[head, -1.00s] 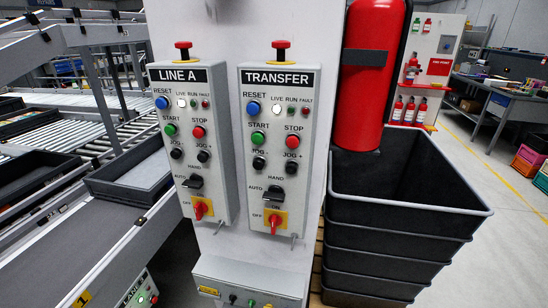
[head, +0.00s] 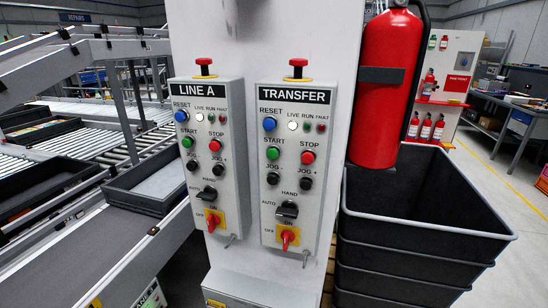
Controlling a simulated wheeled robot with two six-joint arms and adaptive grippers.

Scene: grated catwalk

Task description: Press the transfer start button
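The TRANSFER control box (head: 295,215) is mounted on the white column, right of a matching LINE A box (head: 207,120). Its green START button (head: 272,153) sits below the blue RESET button (head: 269,124) and left of the red STOP button (head: 307,157). Black jog buttons, a black selector and a red rotary switch (head: 288,236) lie lower on the box. A red mushroom button (head: 298,64) tops it. The LINE A box has its own green START button (head: 187,142). Neither of my grippers shows in the head view.
A red fire extinguisher (head: 383,110) hangs at the column's right side. Stacked dark bins (head: 430,251) stand below it. A roller conveyor with dark trays (head: 112,191) runs along the left. Open floor (head: 505,225) with a yellow line lies at the right.

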